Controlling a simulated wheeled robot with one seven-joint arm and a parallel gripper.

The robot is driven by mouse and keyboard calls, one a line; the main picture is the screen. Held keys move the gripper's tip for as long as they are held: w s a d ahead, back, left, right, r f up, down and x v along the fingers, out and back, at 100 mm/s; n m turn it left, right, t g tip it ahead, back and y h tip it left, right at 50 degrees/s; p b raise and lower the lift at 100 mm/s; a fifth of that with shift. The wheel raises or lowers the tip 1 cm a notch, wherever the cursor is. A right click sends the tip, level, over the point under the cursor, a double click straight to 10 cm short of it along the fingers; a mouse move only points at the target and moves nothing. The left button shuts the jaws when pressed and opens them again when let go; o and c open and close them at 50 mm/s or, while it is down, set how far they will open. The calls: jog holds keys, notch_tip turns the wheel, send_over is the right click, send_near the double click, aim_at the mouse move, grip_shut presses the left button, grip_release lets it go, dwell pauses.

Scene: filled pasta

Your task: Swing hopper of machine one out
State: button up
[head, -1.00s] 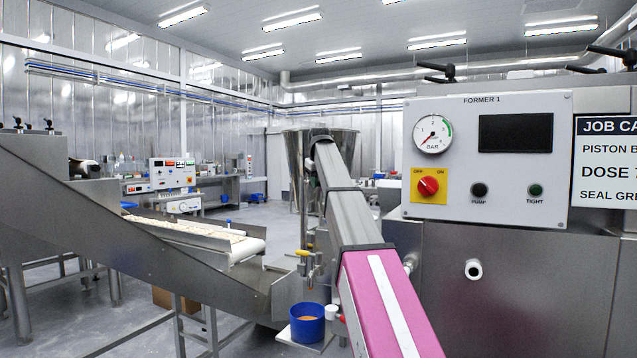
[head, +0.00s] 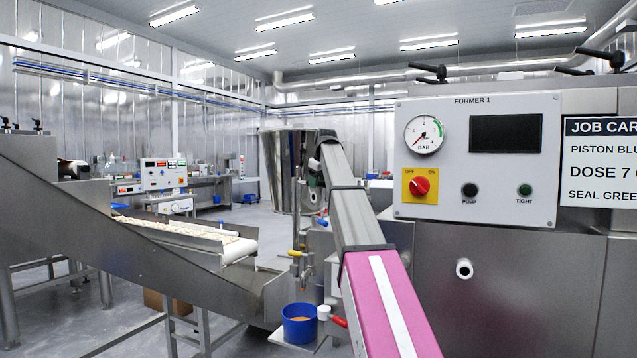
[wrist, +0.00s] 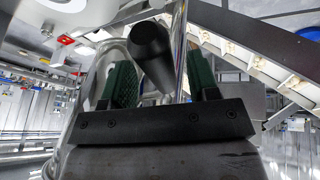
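The steel conical hopper (head: 288,170) stands behind my arm, left of the FORMER 1 panel (head: 475,160); my forearm hides its right side. In the head view the tip of my gripper is hidden by my arm and the hopper. In the wrist view my gripper (wrist: 160,85) has two green ribbed fingers standing apart. A black cylindrical handle (wrist: 150,45) lies between them, nearer the left finger. A gap shows between the handle and the right finger. Bright curved steel surrounds the handle.
An inclined steel conveyor (head: 120,240) and a belt with pale pieces (head: 190,237) stand at the left. A blue tub (head: 301,323) sits low beside my arm, near a red-handled valve (head: 339,322). Open floor shows behind the conveyor.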

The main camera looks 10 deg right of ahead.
jog(key=v, duration=1)
jog(key=shift+r, duration=0.4)
jog(key=shift+s, duration=0.25)
